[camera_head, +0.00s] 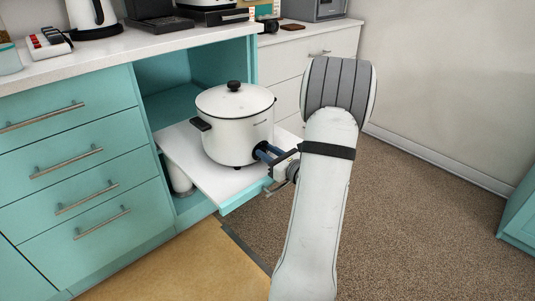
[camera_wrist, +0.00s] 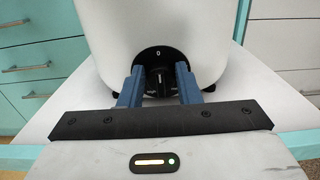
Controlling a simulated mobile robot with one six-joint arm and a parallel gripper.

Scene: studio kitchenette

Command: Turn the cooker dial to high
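The cooker (camera_head: 235,130) is a white pot with a black lid knob and side handle, upright on a pull-out shelf. In the wrist view its black round dial (camera_wrist: 159,76) faces me, with a "0" mark at the top and small pale lettering lower down, too small to read surely. My gripper (camera_wrist: 160,78) has its two blue fingers on either side of the dial's grip; whether they press on it I cannot tell. In the head view, my gripper (camera_head: 262,151) reaches the cooker's lower right side, and the dial is mostly hidden behind the fingers.
The white shelf (camera_head: 190,155) sticks out from the teal cabinet (camera_head: 165,70). Teal drawers (camera_head: 75,150) stand to the left. The counter (camera_head: 130,45) above holds a kettle (camera_head: 92,18) and other appliances. Carpeted floor (camera_head: 430,190) on the right is clear.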

